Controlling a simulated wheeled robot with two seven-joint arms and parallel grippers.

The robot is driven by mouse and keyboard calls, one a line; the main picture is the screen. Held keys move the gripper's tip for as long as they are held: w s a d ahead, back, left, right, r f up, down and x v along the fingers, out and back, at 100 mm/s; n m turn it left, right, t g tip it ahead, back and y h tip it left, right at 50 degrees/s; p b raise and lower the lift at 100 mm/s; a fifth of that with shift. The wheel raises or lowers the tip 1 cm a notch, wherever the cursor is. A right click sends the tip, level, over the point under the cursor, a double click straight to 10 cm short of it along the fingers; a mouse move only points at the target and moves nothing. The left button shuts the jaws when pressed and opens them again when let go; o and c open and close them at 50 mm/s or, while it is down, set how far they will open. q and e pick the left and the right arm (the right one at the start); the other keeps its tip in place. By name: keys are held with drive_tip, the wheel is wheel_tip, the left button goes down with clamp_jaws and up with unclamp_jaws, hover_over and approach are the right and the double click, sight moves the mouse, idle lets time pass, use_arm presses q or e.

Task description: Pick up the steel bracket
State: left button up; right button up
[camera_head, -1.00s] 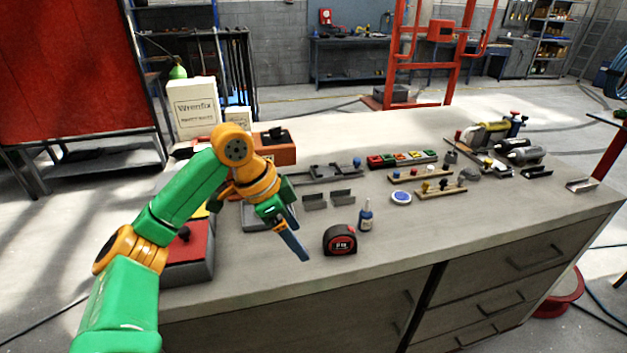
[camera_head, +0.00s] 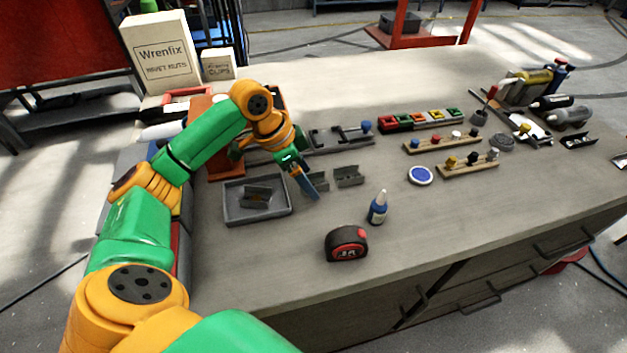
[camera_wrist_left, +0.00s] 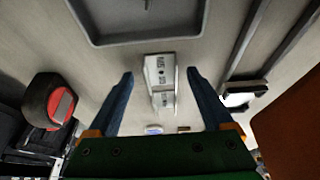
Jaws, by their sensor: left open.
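Another bracket (camera_head: 257,194) lies in the tray. My right gripper is not in view.
A tape measure (camera_head: 347,244) and a blue bottle (camera_head: 378,208) stand near the bench's front. Peg racks (camera_head: 442,143) and a blue-topped disc (camera_head: 420,175) are to the right. Bench front right of the bottle is clear.

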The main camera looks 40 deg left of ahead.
use_arm(q)
drive_tip(key=shift+w+a+f, duration=0.1)
drive_tip(key=shift+w+f, duration=0.05)
drive_tip(key=shift+w, duration=0.05)
drive_tip(key=shift+s, duration=0.15)
drive_tip(key=c, duration=0.6)
clamp_jaws()
